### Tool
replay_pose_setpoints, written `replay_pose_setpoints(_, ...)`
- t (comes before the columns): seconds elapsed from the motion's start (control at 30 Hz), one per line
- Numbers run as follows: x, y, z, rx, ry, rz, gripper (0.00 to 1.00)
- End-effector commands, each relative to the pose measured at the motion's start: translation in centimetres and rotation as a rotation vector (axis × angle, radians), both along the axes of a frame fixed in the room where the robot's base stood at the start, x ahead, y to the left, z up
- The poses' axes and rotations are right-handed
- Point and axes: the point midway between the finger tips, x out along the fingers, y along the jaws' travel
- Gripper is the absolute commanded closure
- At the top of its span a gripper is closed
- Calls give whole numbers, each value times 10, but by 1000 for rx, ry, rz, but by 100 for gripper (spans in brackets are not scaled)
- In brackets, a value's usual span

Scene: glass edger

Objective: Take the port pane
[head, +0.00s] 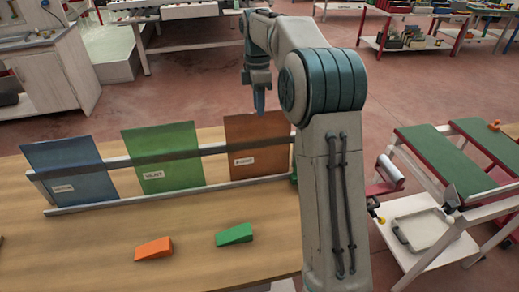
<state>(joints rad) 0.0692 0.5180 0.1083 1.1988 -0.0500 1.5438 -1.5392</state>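Three coloured panes stand leaning in a white rack (120,200) on the wooden table. The brown pane (262,133) is at the right end; its small white label seems to read "PORT", though it is hard to read. The green pane (160,140) is in the middle and the blue pane (60,160) at the left, each with a label. My gripper (258,103) points down over the top edge of the brown pane in the picture. The fingers show as one narrow shape, so their opening and any gap to the pane cannot be judged.
An orange wedge (154,249) and a green wedge (234,235) lie on the table (100,262). A cart with green padded tops (445,160) stands at the right. My arm hides the table's right side.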

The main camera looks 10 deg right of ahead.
Motion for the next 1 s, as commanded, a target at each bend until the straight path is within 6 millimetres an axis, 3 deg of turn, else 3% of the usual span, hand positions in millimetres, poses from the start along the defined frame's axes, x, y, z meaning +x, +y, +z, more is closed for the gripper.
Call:
replay_pose_setpoints(0.1, -2, 0, -17, 0, 1, 0, 70)
replay_pose_setpoints(0.37, -5, 1, -34, 0, 1, 0, 70)
replay_pose_setpoints(0.63, -11, 4, -71, -1, 2, 0, 70)
replay_pose_setpoints(0.93, -11, 3, -78, 0, -1, -1, 70)
replay_pose_setpoints(0.97, -11, 3, -78, 0, -1, -1, 73)
replay_pose_setpoints(1.0, -11, 3, -78, 0, -1, -1, 84)
